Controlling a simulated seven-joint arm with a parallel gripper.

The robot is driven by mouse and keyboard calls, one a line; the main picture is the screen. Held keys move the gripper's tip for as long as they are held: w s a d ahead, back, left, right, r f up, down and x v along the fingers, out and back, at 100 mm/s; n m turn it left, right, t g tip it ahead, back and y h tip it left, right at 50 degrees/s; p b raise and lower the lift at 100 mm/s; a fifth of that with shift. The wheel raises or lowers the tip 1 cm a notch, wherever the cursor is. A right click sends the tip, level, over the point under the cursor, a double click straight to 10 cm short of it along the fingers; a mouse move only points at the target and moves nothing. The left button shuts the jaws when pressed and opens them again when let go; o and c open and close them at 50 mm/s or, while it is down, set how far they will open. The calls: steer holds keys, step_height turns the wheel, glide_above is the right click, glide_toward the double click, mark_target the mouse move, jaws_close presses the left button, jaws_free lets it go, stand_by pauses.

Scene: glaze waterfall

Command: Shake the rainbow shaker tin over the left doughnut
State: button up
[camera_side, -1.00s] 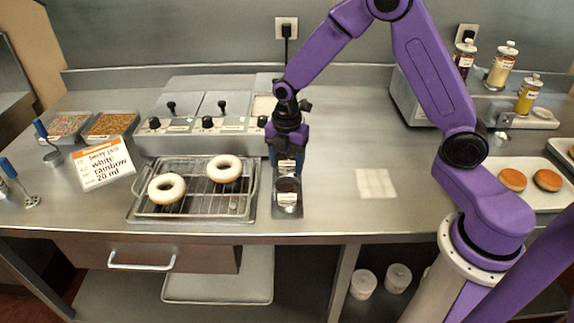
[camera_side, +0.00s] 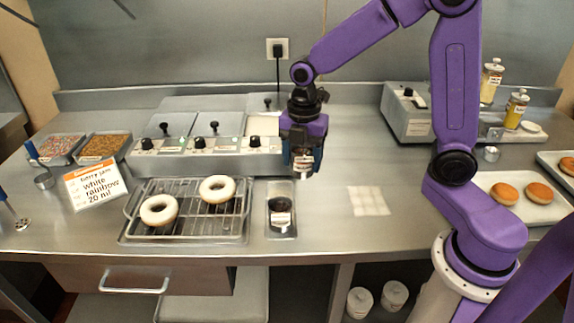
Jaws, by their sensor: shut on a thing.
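The left doughnut (camera_side: 160,219), ring-shaped with white glaze, lies on the wire rack at the left. A second white-glazed doughnut (camera_side: 217,197) lies to its right, a little farther back. My gripper (camera_side: 303,158) is shut on a small shaker tin (camera_side: 304,165) with a pale label, too small to read. It holds the tin upright above the counter, to the right of both doughnuts. Another dark-topped tin (camera_side: 281,217) with a pale label stands in a small metal tray (camera_side: 271,188). My gripper's fingers partly hide the held tin.
The wire rack (camera_side: 186,232) sits in a tray. An order card (camera_side: 95,184) reads berry jam, white, rainbow, 20 ml. Glaze wells with knobs (camera_side: 205,160) stand behind the rack. Two sprinkle trays (camera_side: 104,147) lie at left. Counter around a pale square (camera_side: 368,200) is clear.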

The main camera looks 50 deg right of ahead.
steer(key=s+r, duration=0.3)
steer(key=s, duration=0.4)
steer(key=w+a+r, duration=0.2)
steer(key=w+a, duration=1)
steer(key=w, duration=0.2)
steer(key=shift+w+a+f, duration=1.1)
steer(key=shift+w+a, duration=0.6)
steer(key=shift+a, duration=0.4)
steer(key=shift+w+a+f, duration=1.05)
steer(key=shift+w+a, duration=0.7)
steer(key=shift+a, duration=0.3)
steer(key=shift+w+a+f, duration=1.1)
steer(key=shift+w+a, duration=0.6)
steer(key=shift+a, duration=0.4)
